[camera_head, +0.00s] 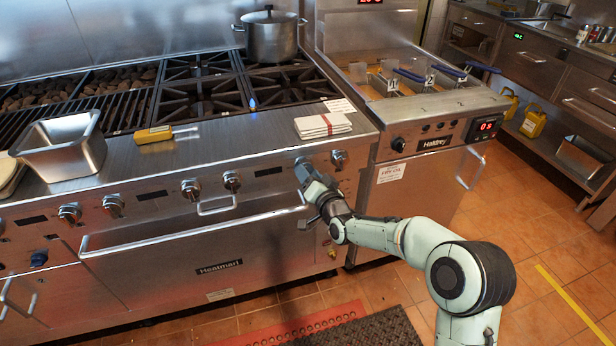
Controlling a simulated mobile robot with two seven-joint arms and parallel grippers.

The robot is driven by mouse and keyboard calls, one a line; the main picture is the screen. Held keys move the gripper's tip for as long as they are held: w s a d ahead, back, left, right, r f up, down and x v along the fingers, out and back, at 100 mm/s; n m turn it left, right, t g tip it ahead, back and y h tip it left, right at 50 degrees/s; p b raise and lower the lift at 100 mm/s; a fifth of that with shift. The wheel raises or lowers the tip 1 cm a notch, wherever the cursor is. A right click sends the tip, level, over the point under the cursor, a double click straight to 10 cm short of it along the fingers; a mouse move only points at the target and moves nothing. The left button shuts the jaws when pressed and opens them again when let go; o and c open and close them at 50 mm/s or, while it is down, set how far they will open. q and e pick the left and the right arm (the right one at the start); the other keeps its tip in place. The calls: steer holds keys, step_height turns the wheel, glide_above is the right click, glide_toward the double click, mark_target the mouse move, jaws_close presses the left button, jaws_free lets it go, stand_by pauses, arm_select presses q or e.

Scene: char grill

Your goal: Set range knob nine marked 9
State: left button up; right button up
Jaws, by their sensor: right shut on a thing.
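The range's front panel carries a row of silver knobs, among them one at the right end (338,159) and one left of my gripper (232,181). Their number markings are too small to read, so I cannot tell which is marked 9. My right gripper (304,170) is up against the panel between these two knobs, its arm coming from the lower right. It is shut on a range knob there, which the gripper mostly hides. My left gripper is not in view.
A long oven handle (190,229) runs below the panel. A folded towel (322,125) lies on the ledge above my gripper. A pot (270,36) stands on the back burners, with a small flame at a front burner. A fryer (430,118) stands at the right.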

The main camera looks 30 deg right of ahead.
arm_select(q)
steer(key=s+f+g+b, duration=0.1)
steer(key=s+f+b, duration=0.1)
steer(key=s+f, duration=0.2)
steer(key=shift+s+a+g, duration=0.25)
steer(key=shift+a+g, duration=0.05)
arm_select(e)
steer(key=shift+n+g, duration=0.3)
steer(key=shift+n, duration=2.3)
steer(key=o, duration=1)
steer(key=shift+r, duration=0.1)
steer(key=shift+o, duration=0.2)
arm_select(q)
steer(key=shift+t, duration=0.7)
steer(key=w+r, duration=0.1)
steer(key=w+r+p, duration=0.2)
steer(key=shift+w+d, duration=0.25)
arm_select(e)
steer(key=s+a+r, duration=0.1)
steer(key=s+a, duration=0.1)
steer(key=s, duration=1.1)
